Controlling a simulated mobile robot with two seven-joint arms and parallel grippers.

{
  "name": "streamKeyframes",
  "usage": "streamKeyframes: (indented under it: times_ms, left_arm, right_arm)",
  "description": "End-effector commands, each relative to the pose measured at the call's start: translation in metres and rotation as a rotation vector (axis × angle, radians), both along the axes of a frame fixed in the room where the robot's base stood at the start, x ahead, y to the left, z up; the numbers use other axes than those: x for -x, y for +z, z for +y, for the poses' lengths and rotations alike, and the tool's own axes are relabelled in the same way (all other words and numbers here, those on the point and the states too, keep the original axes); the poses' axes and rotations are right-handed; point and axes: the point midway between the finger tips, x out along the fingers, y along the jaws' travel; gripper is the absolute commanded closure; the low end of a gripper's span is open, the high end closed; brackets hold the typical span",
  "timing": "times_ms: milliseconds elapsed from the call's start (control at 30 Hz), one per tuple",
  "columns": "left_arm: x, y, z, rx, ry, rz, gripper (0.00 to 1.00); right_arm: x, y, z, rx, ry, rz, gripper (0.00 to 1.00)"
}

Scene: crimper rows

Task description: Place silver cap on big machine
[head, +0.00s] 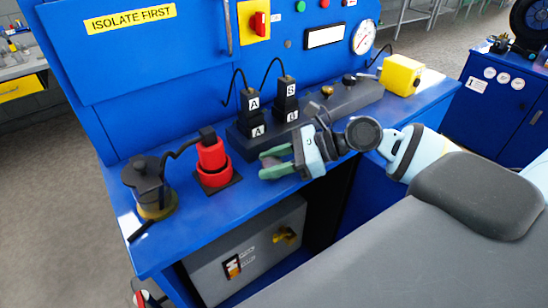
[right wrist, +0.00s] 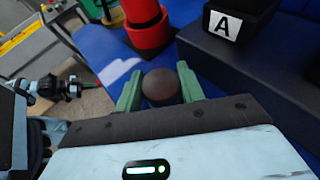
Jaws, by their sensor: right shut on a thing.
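My right gripper (head: 272,162) has green fingers and is low over the front of the blue worktop, right of the red device. It is shut on a small round, dark brownish-grey piece, probably the silver cap (right wrist: 161,87), which shows between the fingers in the right wrist view. In the head view the piece is not clear. The large blue machine (head: 150,60) with the "ISOLATE FIRST" label stands behind; I cannot tell whether this is the big machine. At the left of the right wrist view, a dark jointed part looks like my left gripper (right wrist: 50,88); its fingers are unclear.
A red device (head: 212,160) and a dark pot-shaped device (head: 148,185) stand left on the blue worktop (head: 110,180). A yellow box (head: 401,75) is at the right.

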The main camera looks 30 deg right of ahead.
Motion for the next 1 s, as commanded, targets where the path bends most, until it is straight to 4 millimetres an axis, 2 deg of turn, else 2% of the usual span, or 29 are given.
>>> streamKeyframes:
  times_ms: [133,367,400,533,900,1000]
  left_arm:
    - [-0.0067,0.0035,-0.0008,0.002,0.001,-0.014,1.00]
    - [-0.0046,0.0025,-0.0005,0.001,0.001,-0.010,1.00]
    - [-0.0046,0.0025,-0.0005,0.001,0.001,-0.010,1.00]
    - [-0.0045,0.0024,-0.0005,0.001,0.001,-0.010,1.00]
    - [-0.0043,0.0022,-0.0003,0.001,0.001,-0.009,1.00]
    - [-0.0041,0.0021,-0.0003,0.001,0.001,-0.009,1.00]
  right_arm:
    - [-0.0001,0.0010,0.0001,0.000,0.001,-0.002,0.82]
    - [-0.0002,-0.0034,-0.0001,0.000,0.000,-0.001,0.82]
    - [-0.0002,-0.0031,-0.0001,0.000,-0.001,-0.002,0.58]
    - [-0.0002,-0.0030,-0.0002,0.000,-0.001,-0.002,0.41]
    - [-0.0002,0.0012,-0.0002,0.001,0.001,-0.004,0.40]
    - [0.0027,0.0025,-0.0054,0.001,-0.002,0.000,0.40]
